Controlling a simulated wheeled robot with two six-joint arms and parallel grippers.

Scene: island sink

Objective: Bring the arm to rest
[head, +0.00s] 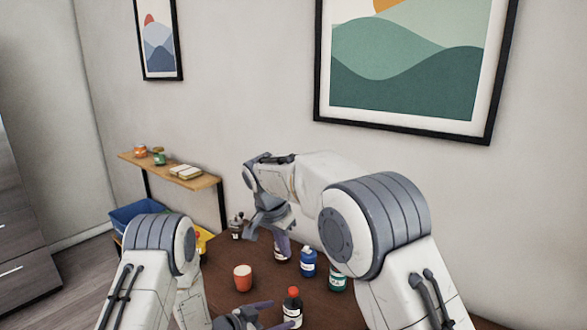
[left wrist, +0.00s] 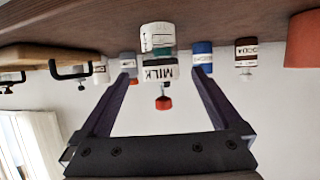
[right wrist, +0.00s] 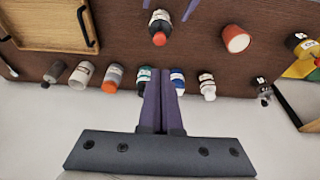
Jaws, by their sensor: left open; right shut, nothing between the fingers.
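My left gripper (head: 272,315) is low over the brown table in the head view, close to a bottle with a red cap (head: 292,308). In the left wrist view its fingers (left wrist: 165,76) are spread, and a bottle labelled MILK (left wrist: 160,72) shows between them, upside down in the picture. I cannot tell how near it is. My right gripper (head: 281,248) hangs over the far part of the table, near the row of bottles. In the right wrist view its fingers (right wrist: 162,78) are together and empty, partly covering bottles behind them.
A blue bin (head: 135,213) stands at left.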

